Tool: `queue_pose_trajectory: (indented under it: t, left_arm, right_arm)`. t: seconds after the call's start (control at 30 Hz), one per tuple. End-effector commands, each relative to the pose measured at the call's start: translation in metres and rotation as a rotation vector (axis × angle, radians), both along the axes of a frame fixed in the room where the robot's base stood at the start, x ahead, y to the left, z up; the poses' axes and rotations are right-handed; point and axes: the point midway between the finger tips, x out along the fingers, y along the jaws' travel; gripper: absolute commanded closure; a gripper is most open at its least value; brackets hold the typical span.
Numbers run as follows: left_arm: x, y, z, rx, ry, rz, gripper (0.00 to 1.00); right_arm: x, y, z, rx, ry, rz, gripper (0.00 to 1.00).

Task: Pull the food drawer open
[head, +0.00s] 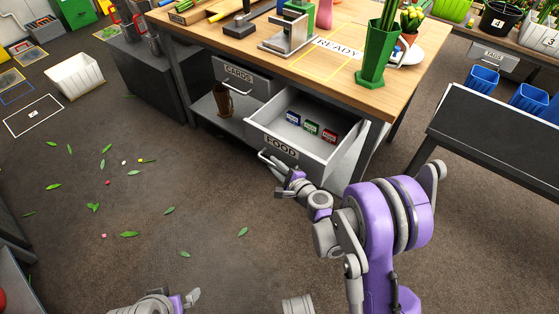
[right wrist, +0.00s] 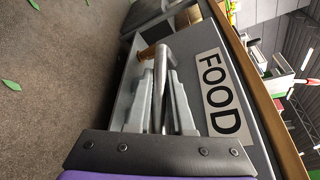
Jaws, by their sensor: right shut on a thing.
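The food drawer (head: 258,138) is pulled well out of the workbench. Its front bears a FOOD label (head: 281,147), which also shows in the right wrist view (right wrist: 220,92). Inside lie a blue packet (head: 293,117), a green packet (head: 311,127) and a red packet (head: 329,136). My right gripper (head: 284,172) is at the drawer front, its jaws shut on the bar handle (head: 268,157). In the right wrist view the handle (right wrist: 160,68) passes between the fingers. My left gripper (head: 192,297) is at the bottom edge, only partly in view; its jaws are unclear.
The CARDS drawer (head: 240,77) above left is nearly closed. A brown vase (head: 223,99) stands on the shelf below it. A green vase (head: 376,58) stands on the bench top. A dark table (head: 500,135) stands at right. The floor at left is open, with scattered leaves.

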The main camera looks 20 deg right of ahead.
Motion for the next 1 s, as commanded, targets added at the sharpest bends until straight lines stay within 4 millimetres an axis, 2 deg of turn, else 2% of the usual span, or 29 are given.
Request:
queue_pose_trajectory:
  t: [0.23, 0.73, 0.77, 0.8, 0.9, 1.0]
  left_arm:
    - [0.001, 0.000, -0.003, 0.000, 0.001, 0.000, 0.00]
    - [0.001, 0.000, -0.004, 0.000, 0.001, 0.000, 0.00]
    - [0.001, 0.000, -0.004, 0.000, 0.001, 0.000, 0.00]
    - [0.001, 0.000, -0.004, 0.000, 0.001, 0.000, 0.00]
    - [0.001, 0.000, -0.004, 0.000, 0.001, 0.000, 0.00]
    - [0.001, 0.000, -0.004, 0.000, 0.001, 0.000, 0.00]
  right_arm:
    - [-0.015, 0.020, 0.000, 0.001, 0.000, 0.002, 1.00]
    - [-0.019, 0.024, 0.000, 0.001, 0.000, 0.000, 1.00]
    - [-0.019, 0.024, 0.000, 0.001, 0.000, 0.000, 0.78]
    - [-0.019, 0.024, 0.000, 0.001, 0.000, 0.000, 0.71]
    - [-0.019, 0.024, 0.000, 0.001, 0.000, 0.000, 0.53]
    - [-0.019, 0.024, 0.000, 0.001, 0.000, 0.000, 0.50]
